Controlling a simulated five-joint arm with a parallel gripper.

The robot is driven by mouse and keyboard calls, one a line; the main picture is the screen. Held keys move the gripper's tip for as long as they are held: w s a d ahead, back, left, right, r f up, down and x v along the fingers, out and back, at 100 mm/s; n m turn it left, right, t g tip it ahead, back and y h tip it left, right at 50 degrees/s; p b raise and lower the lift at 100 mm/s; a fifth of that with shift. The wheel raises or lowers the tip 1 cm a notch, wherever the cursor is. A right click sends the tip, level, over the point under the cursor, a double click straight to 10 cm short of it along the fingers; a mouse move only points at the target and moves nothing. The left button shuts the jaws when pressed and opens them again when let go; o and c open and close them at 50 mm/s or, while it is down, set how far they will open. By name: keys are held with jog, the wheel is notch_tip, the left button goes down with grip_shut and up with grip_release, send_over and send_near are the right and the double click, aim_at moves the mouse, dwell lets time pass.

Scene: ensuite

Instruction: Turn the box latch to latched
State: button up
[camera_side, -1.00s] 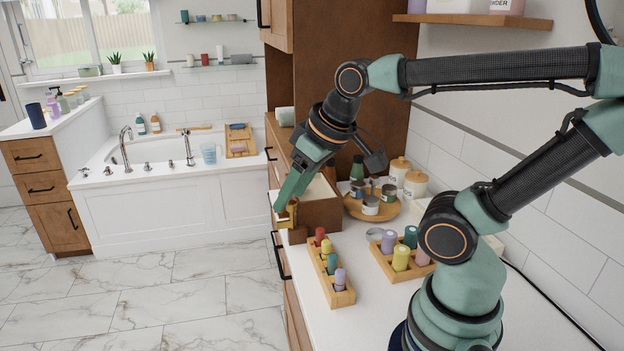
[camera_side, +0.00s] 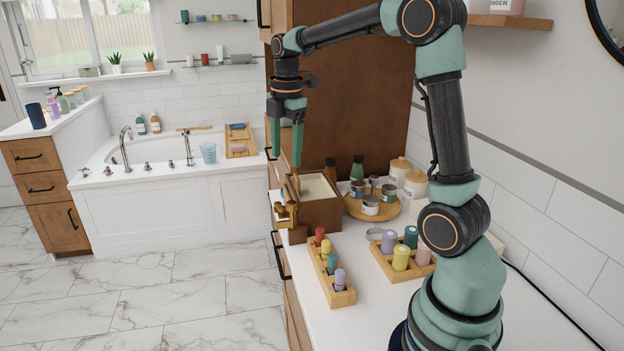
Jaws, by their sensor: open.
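A brown box (camera_side: 322,212) with a pale top or interior stands on the white counter near its left edge. A brass-coloured latch (camera_side: 286,213) is on the box's left front side, jutting past the counter edge. How far the latch is turned is too small to tell. My gripper (camera_side: 287,160) points down above the box's left side, with its two green fingers apart and nothing between them. The fingertips are above the latch; whether the right one touches the box's rear edge I cannot tell.
A wooden tray of coloured bottles (camera_side: 347,298) lies in front of the box. A round wooden tray (camera_side: 358,213) with several jars stands right of it. Another wooden tray (camera_side: 380,259) with bottles is further right. A tall brown cabinet (camera_side: 355,95) stands behind.

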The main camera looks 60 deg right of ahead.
aim_at(291, 202)
jog(key=d+f, duration=0.1)
jog(key=f, duration=0.3)
jog(key=d+f+n, duration=0.1)
jog(key=f, duration=0.4)
jog(key=w+d+f+n, duration=0.1)
jog(key=f, duration=0.3)
jog(key=shift+f+g, duration=0.4)
grip_shut()
